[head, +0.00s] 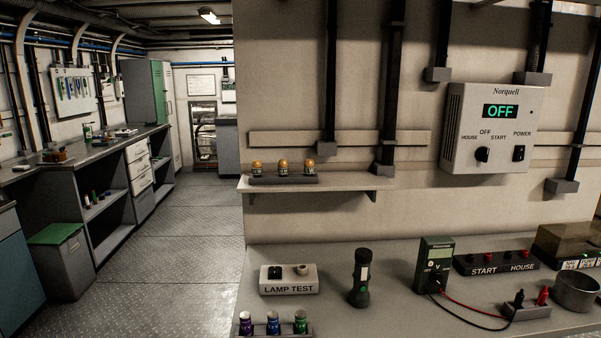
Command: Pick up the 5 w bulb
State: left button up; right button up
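Three amber-topped bulbs, a left one (257,168), a middle one (283,167) and a right one (309,168), stand upright in a dark holder (284,180) on the wall shelf. Three small items with coloured bodies, purple (245,324), blue (273,323) and green (300,322), stand in a rack at the bench's front edge, cut off by the bottom of the head view. Any wattage marking is too small to read, so I cannot tell which is the 5 W bulb. Neither of my grippers is in view.
On the bench (390,263) stand a LAMP TEST box (289,289), an upright flashlight (361,280), a meter (435,263) with red and black leads, and a metal bowl (575,291). A wall control box (490,128) reads OFF. Open floor (185,255) lies left.

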aim_at(309, 167)
jog(key=i+u, duration=0.25)
jog(key=u, duration=0.25)
jog(key=i+u, duration=0.25)
jog(key=u, duration=0.2)
